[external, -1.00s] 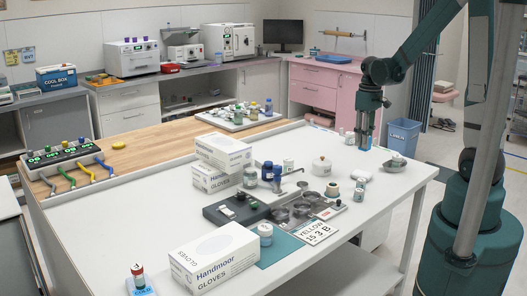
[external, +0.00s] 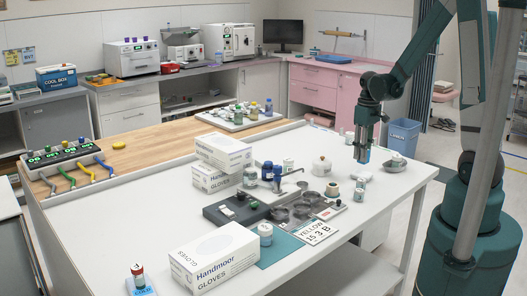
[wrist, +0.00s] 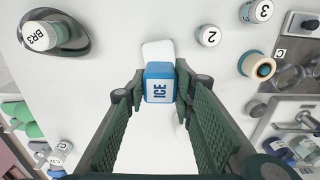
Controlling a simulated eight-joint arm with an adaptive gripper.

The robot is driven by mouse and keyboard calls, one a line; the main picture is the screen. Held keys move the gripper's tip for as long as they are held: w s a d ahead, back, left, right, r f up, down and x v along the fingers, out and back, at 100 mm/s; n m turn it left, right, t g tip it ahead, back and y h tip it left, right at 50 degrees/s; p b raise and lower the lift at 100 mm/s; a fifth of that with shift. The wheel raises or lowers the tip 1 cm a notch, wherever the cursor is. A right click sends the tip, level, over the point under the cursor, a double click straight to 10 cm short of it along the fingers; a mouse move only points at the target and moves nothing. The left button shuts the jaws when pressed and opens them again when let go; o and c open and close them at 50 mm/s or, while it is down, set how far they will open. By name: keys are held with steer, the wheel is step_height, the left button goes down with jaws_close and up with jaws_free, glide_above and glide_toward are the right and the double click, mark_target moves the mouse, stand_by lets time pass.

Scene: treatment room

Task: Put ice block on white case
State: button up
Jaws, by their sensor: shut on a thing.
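My gripper (wrist: 159,90) is shut on the ice block (wrist: 158,92), a small blue block with a white face marked ICE. In the external view my gripper (external: 361,156) points straight down over the right part of the white table. The white case (wrist: 158,50) is a flat, rounded white piece just beyond the block in the wrist view, partly hidden by it. In the external view the white case (external: 361,177) lies just below my fingertips. I cannot tell how large the gap between block and case is.
A metal dish (external: 396,164) holding a vial marked BR3 (wrist: 38,36) stands close to the right. A cream jar (external: 332,190), a lidded white pot (external: 321,167) and a metal plate (external: 297,210) lie to the left. Glove boxes (external: 215,255) stand farther left.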

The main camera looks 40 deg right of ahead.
stand_by(0.3)
steer(key=shift+f+b, duration=0.35)
steer(key=shift+f, duration=1.7)
steer(key=shift+f, duration=0.2)
steer(key=o, duration=0.9)
steer(key=shift+r, duration=0.25)
steer(key=shift+r+p, duration=0.9)
steer(key=shift+r, duration=5.05)
